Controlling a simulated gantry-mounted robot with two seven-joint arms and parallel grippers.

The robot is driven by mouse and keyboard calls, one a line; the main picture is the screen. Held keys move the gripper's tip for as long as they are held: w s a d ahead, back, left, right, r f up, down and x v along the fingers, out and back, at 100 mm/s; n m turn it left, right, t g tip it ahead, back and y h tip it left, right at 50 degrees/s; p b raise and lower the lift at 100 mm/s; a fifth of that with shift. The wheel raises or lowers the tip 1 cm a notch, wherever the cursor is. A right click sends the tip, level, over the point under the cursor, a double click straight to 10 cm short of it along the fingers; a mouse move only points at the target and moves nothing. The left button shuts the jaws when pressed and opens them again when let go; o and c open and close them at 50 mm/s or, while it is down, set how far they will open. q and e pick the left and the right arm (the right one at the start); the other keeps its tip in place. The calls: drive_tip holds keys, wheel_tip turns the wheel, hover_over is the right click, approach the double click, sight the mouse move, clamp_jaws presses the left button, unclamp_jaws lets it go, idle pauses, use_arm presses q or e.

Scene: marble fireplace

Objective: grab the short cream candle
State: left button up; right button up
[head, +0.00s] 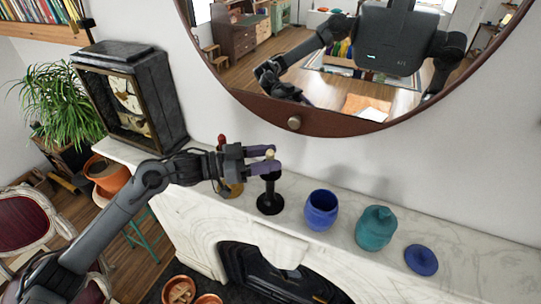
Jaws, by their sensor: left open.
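The short cream candle (270,154) stands in a black candle holder (270,200) on the marble mantel. Only a small pale part of it shows, at the fingers of my left gripper. My left gripper (269,158) reaches in from the left, open, with its purple-grey fingers at the candle's height, one on the far side and one on the near side. Whether either finger touches the candle cannot be told. My right gripper is not directly in view.
A red candle tip (221,139) shows behind my gripper, above a partly hidden gold holder (234,190). A blue cup (321,210), a teal jar (376,228) and a blue lid (421,260) stand to the right. A dark clock (130,97) stands left; a round mirror (300,123) hangs behind.

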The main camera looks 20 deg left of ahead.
use_arm(q)
drive_tip(key=shift+w+d, duration=0.25)
drive_tip(key=shift+d, duration=0.2)
clamp_jaws()
drive_tip(key=shift+r, duration=0.1)
